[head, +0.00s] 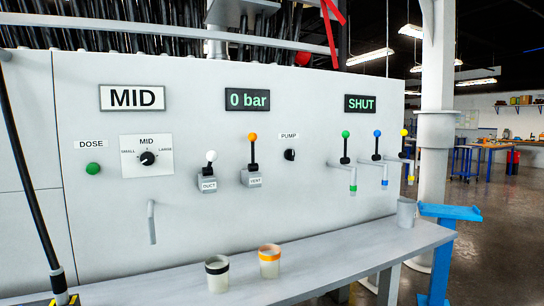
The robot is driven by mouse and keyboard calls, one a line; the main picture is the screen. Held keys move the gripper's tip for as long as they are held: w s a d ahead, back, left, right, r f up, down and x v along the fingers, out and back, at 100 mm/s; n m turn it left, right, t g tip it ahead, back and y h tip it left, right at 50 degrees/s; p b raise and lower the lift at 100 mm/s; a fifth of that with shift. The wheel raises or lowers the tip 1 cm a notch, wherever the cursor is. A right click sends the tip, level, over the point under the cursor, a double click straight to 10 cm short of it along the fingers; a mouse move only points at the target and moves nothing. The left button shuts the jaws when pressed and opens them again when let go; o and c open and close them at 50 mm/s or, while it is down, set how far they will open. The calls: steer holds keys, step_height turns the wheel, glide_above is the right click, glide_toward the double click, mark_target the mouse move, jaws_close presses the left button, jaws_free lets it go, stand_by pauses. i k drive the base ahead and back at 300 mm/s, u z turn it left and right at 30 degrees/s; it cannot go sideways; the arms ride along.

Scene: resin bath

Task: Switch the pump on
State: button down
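The pump switch (290,155) is a small black rotary knob on the white panel (230,210), under a label reading PUMP (289,136). Which way the knob points is too small to tell. A display above and left of it (247,100) reads 0 bar. My gripper is not seen in the head view.
Duct (208,170) and vent (253,165) levers stand left of the pump knob. Coloured tap levers (346,150) are to its right. Cups with a black band (217,274) and an orange band (269,261) stand on the grey shelf (340,245), with a grey cup (406,212) at its right end.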

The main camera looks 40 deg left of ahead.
mark_target(289, 154)
steer(key=u, duration=0.55)
steer(key=i, duration=0.9)
steer(key=u, duration=0.9)
steer(key=i, duration=0.3)
steer(key=u, duration=0.1)
